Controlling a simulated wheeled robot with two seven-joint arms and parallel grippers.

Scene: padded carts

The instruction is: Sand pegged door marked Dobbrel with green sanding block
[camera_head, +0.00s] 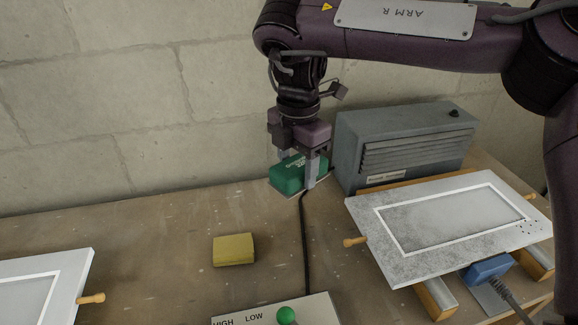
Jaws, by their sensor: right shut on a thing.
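My right gripper (297,172) comes down from above at the back of the bench. It is shut on the green sanding block (287,181), with a finger on either side. I cannot tell whether the block touches the bench. A pale grey pegged door (375,226) with a white inner frame line lies on wooden supports at the right, apart from the gripper. Part of a second pegged door (70,284) shows at the lower left, cut off by the picture edge. I can read no Dobbrel mark on either door. My left gripper is not in view.
A grey louvred box (405,143) stands right beside the gripper. A yellow block (233,250) lies mid-bench. A HIGH/LOW panel (240,314) with a green knob (286,314) is at the front. A black cable (305,245) crosses the bench. A blue item (486,268) sits against the right door's front edge.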

